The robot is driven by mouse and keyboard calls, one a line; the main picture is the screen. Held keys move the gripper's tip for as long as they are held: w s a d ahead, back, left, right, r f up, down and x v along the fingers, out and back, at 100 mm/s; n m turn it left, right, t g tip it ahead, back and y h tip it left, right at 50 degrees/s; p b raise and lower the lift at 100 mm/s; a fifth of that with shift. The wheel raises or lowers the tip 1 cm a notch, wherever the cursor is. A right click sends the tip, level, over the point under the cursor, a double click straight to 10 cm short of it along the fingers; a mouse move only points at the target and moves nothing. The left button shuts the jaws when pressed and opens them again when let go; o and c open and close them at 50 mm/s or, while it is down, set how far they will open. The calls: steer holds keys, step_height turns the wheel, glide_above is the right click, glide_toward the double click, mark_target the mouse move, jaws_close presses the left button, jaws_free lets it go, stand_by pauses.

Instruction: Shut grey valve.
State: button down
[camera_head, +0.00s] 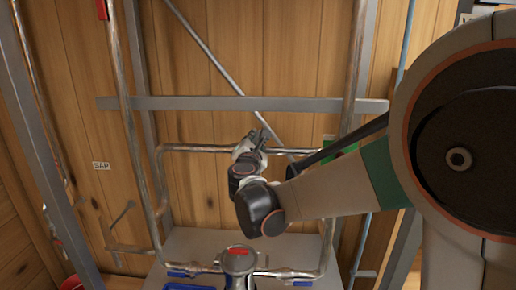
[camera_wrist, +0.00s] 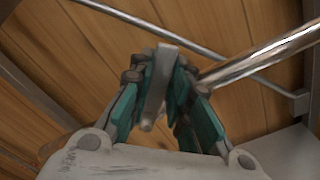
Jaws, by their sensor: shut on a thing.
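The grey valve's lever (camera_wrist: 156,84) shows in the wrist view as a flat grey bar between the fingers of my gripper (camera_wrist: 163,75). The teal-padded fingers are closed on the bar from both sides. In the camera_head view my gripper (camera_head: 262,138) is at the horizontal metal pipe (camera_head: 205,148), below the grey crossbar. There the gripper and wrist hide most of the valve, so its exact angle to the pipe cannot be told. In the wrist view a shiny pipe (camera_wrist: 262,55) runs off to the upper right.
A grey crossbar (camera_head: 190,103) and a diagonal rod (camera_head: 205,48) are close to my gripper. A red-marked fitting (camera_head: 238,256) and blue handles (camera_head: 186,286) are below. Another lever (camera_head: 124,212) is at left under a SAP label (camera_head: 101,165). Wooden boards (camera_head: 225,60) stand behind.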

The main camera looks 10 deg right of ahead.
steer(key=shift+w+a+r+n+b, duration=0.3)
steer(key=shift+a+n, duration=0.5)
steer(key=shift+n, duration=0.65)
steer(key=shift+w+a+r+n+b, duration=0.25)
steer(key=shift+a+n, duration=0.6)
steer(key=shift+n, duration=0.55)
steer(key=shift+w+a+r+n+b, duration=0.3)
steer(key=shift+a+n, duration=0.5)
steer(key=shift+n, duration=0.65)
steer(key=shift+s, duration=0.1)
steer(key=c, duration=1.5)
jaws_free()
steer(key=shift+a+r, duration=0.1)
